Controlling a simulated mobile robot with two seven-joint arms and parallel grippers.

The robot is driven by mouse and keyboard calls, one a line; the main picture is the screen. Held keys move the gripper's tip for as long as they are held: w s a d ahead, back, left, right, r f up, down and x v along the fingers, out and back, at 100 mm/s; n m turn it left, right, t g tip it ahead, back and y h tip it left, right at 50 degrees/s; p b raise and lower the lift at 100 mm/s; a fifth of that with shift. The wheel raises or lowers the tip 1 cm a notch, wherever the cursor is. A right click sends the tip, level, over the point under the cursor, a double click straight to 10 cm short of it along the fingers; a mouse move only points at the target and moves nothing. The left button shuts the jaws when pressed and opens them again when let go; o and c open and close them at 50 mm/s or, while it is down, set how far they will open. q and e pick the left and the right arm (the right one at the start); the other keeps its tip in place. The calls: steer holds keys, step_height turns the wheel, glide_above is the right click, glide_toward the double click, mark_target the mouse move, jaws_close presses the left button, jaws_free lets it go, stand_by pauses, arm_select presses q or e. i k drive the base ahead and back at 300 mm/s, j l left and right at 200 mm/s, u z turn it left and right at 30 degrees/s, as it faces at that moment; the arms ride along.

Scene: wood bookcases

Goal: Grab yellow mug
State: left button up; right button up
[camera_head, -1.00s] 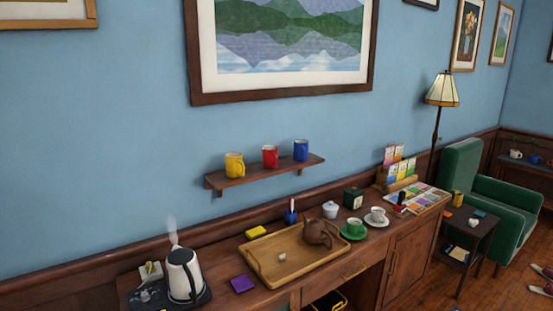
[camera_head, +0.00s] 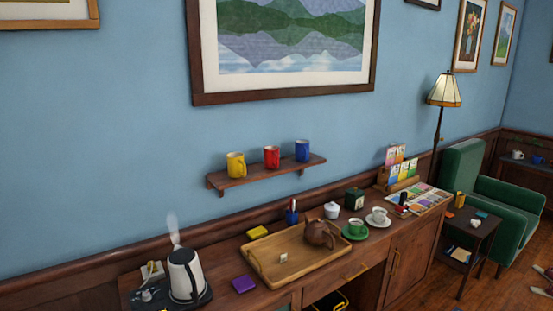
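The yellow mug (camera_head: 236,165) stands upright at the left end of a small wooden wall shelf (camera_head: 268,174). Its handle faces right. A red mug (camera_head: 271,157) stands in the middle of the shelf and a blue mug (camera_head: 302,151) stands at the right end. The three mugs are apart from each other. Neither of my grippers shows in the head view.
Below the shelf is a wooden sideboard (camera_head: 225,303). It holds a steaming kettle (camera_head: 184,273), a wooden tray (camera_head: 262,268) with a brown teapot (camera_head: 318,234), a green cup (camera_head: 355,228) and a white cup (camera_head: 379,215). A green armchair (camera_head: 468,172) and small side table (camera_head: 470,227) stand at right.

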mark_target(237, 168)
steer(key=i+u, duration=0.1)
steer(key=u, duration=0.3)
steer(key=i+l+u, duration=0.1)
steer(key=u, duration=0.35)
steer(key=i+l+u, duration=0.35)
steer(key=l, duration=0.25)
steer(key=i+l+u, duration=0.2)
steer(key=l, duration=0.15)
